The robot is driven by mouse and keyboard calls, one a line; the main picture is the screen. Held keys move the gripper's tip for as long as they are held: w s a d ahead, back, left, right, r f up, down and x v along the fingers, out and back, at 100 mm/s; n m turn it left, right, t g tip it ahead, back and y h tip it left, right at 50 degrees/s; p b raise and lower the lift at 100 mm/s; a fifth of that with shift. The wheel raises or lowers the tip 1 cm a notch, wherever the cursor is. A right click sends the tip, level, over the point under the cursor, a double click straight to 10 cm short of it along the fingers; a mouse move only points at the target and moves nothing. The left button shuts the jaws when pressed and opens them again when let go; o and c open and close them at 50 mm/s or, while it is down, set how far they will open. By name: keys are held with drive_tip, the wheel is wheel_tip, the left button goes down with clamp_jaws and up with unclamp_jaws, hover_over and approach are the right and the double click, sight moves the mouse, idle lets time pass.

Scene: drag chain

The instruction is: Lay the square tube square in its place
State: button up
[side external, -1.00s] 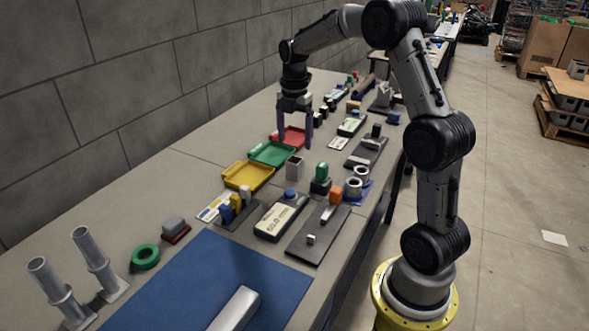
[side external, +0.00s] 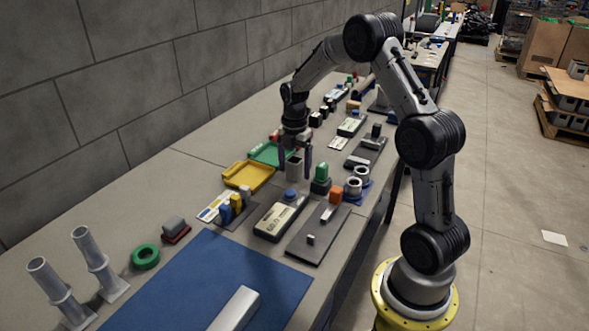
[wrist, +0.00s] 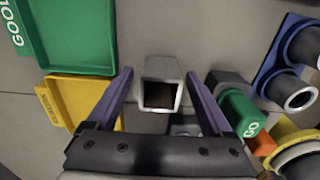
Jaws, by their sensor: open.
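The square tube (side external: 294,167) is a short grey piece with a dark hollow top, standing upright on the grey bench between the trays and the green-topped block. In the wrist view the tube (wrist: 161,84) shows its open square end ahead of and between my fingers. My gripper (side external: 296,172) is open and points down at the tube, its fingers on either side of it. In the wrist view my gripper (wrist: 160,80) has clear gaps between each finger and the tube. I cannot tell which spot on the bench is the tube's place.
A yellow tray (side external: 247,176) and a green tray (side external: 268,153) lie left of the tube. A green-topped block (side external: 321,177) and grey rings on a blue base (side external: 357,184) stand to the right. A blue mat (side external: 200,285) is in front.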

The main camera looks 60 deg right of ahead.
clamp_jaws()
drive_tip(key=shift+r, duration=0.1)
drive_tip(key=shift+r, duration=0.1)
idle(0.4)
drive_tip(key=shift+r, duration=0.6)
drive_tip(key=s+a+r, duration=0.7)
drive_tip(key=s+r, duration=0.5)
drive_tip(key=s+a+f, duration=0.1)
drive_tip(key=a+f, duration=0.1)
drive_tip(key=a, duration=0.5)
drive_tip(key=s+a+f, duration=0.1)
drive_tip(key=s+a, duration=0.1)
drive_tip(key=a, duration=0.5)
drive_tip(key=shift+s+a+f, duration=0.15)
drive_tip(key=shift+s+f, duration=0.1)
drive_tip(key=shift+f, duration=0.1)
